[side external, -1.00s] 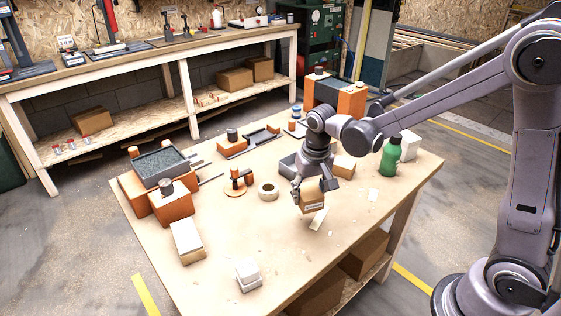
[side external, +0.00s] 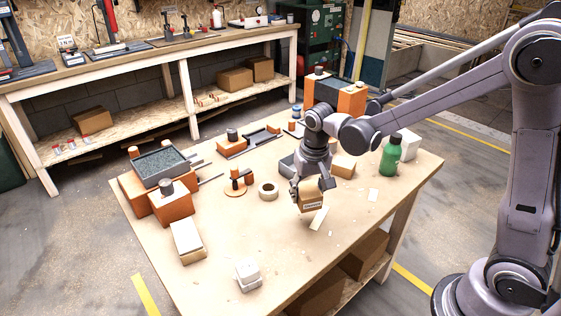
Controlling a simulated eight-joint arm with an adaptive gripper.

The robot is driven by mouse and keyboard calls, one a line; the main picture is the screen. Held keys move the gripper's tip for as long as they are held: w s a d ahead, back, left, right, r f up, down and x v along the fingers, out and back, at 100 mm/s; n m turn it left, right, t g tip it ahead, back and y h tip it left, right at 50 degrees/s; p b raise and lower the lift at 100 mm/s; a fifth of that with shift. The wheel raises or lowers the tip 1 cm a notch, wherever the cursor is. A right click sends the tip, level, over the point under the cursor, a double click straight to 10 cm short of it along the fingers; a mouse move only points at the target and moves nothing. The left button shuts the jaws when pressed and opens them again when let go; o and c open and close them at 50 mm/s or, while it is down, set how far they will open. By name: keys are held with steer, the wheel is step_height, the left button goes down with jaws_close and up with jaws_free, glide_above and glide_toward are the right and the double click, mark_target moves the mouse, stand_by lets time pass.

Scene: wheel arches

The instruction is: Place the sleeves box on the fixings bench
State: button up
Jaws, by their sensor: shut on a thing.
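My gripper (side external: 311,186) points down over the middle right of the near bench (side external: 225,258). It is shut on a small brown cardboard box (side external: 311,199) with a pale label strip on its front; the print is too small to read, so I cannot tell for sure that it is the sleeves box. The box looks slightly tilted, low over the bench top; I cannot tell whether it touches. Part of the box is hidden by the fingers. I cannot tell from any sign which bench is the fixings bench.
A grey tray (side external: 287,165), a tape roll (side external: 268,191) and a brown box (side external: 343,166) stand close to my gripper. A green bottle (side external: 391,157) is at the right. White blocks (side external: 247,270) sit near the front. The bench's front middle is clear. A long workbench (side external: 150,62) stands behind.

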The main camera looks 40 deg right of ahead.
steer(key=w+r+m, duration=0.1)
steer(key=w+a+r+m, duration=0.1)
steer(key=m, duration=0.1)
steer(key=w+r+m, duration=0.1)
steer(key=w+m, duration=0.1)
steer(key=shift+a+r+h, duration=0.35)
steer(key=shift+h, duration=0.05)
steer(key=w+a+f, duration=0.1)
steer(key=a+f, duration=0.1)
steer(key=a, duration=0.1)
steer(key=w+a+f, duration=0.1)
steer(key=a+f, duration=0.1)
steer(key=a, duration=0.2)
steer(key=w+a+f, duration=0.1)
steer(key=a+f, duration=0.2)
steer(key=a, duration=0.1)
steer(key=shift+w+a, duration=0.1)
steer(key=shift+f, duration=1.85)
steer(key=shift+f, duration=0.15)
steer(key=o, duration=1.2)
